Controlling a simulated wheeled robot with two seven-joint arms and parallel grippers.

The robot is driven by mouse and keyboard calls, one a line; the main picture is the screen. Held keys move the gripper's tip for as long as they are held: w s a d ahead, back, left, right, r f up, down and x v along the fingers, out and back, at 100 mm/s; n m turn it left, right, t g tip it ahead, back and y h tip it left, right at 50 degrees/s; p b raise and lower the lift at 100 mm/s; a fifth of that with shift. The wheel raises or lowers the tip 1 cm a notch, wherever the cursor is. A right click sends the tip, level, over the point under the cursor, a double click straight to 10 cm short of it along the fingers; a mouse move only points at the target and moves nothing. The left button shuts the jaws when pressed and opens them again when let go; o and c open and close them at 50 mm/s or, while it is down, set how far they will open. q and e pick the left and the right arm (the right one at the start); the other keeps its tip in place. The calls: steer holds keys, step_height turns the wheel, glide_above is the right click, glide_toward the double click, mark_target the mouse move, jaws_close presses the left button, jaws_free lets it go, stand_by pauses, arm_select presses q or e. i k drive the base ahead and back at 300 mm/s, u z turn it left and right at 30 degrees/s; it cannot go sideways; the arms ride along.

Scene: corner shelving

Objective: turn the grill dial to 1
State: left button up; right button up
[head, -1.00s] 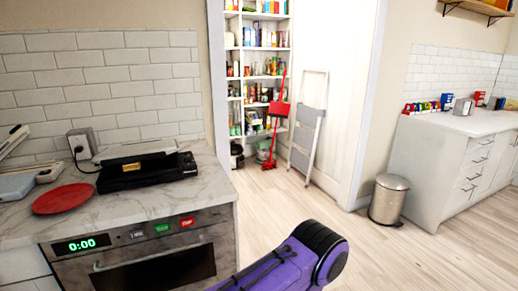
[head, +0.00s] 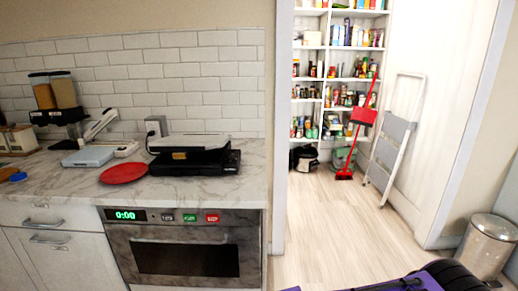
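The grill (head: 204,161) is a black appliance with a silver-grey lid. It stands on the marble counter (head: 60,183) near its right end, above the built-in oven. A small brass-coloured part shows on its front, but I cannot make out a dial or its setting. The lid looks lowered. Neither gripper shows. Only a purple link of one of my arms shows at the bottom right, far from the grill.
A red plate (head: 124,173) lies left of the grill, beside a white scale (head: 88,157). The oven (head: 184,250) below reads 0:00. The floor (head: 330,225) right of the counter is clear; a trash can (head: 487,245) stands at the far right.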

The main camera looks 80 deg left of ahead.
mark_target(231, 157)
steer(key=u, duration=1.75)
